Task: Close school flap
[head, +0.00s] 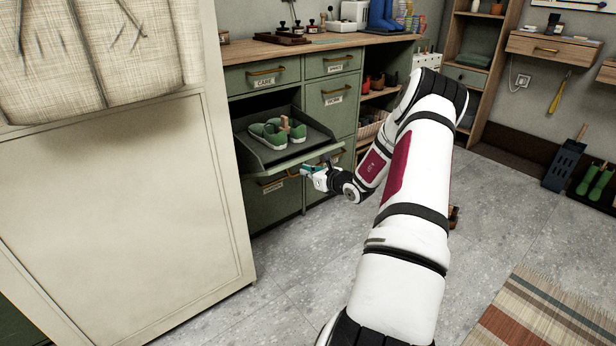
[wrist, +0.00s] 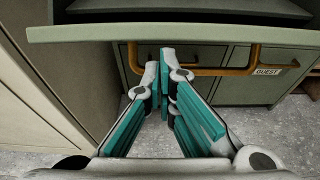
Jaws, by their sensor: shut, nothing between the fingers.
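The open flap (head: 290,158) is a green panel tilted down out of the cabinet, with green shoes (head: 270,135) lying in its compartment. No name label shows on it, as its outer face is turned away. In the wrist view the flap's edge (wrist: 90,33) runs across the top as a pale green band. A brass handle (wrist: 235,70) shows below that edge; I cannot tell whether it is fixed to the flap or to the front behind. My gripper (head: 305,171) is shut and empty, with teal fingers. Its tips (wrist: 165,58) are just below the flap's edge; contact is unclear.
A cream cabinet (head: 120,200) stands close on the left. Drawers labelled care (head: 263,75) and work (head: 333,96) are shut around the flap. A front labelled guest (wrist: 270,71) lies below. The grey floor (head: 310,250) in front is free.

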